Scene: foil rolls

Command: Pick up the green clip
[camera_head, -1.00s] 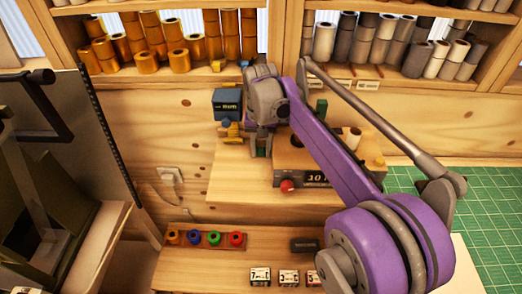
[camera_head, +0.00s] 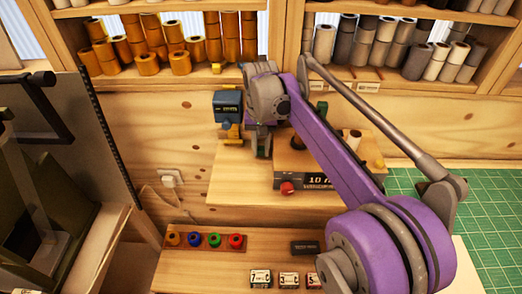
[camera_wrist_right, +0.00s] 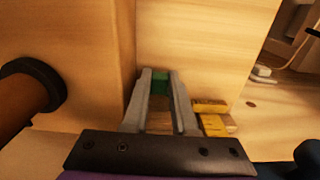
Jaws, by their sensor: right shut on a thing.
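The green clip (camera_wrist_right: 160,81) shows as a small green block between the fingertips of my right gripper (camera_wrist_right: 161,88) in the right wrist view. The two grey fingers are shut on it, and they cover part of it. In the head view my right gripper (camera_head: 260,147) points down beside the left side of the wooden box with the red knob, close to the blue box. The clip is mostly hidden there behind the fingers. My left gripper does not show in either view.
The blue box (camera_head: 228,101) with yellow pieces (camera_head: 233,132) stands just left of the gripper. The wooden box has a red knob (camera_head: 287,188). Several coloured rolls sit in a tray (camera_head: 190,242) in front. A green mat (camera_head: 480,210) lies at right.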

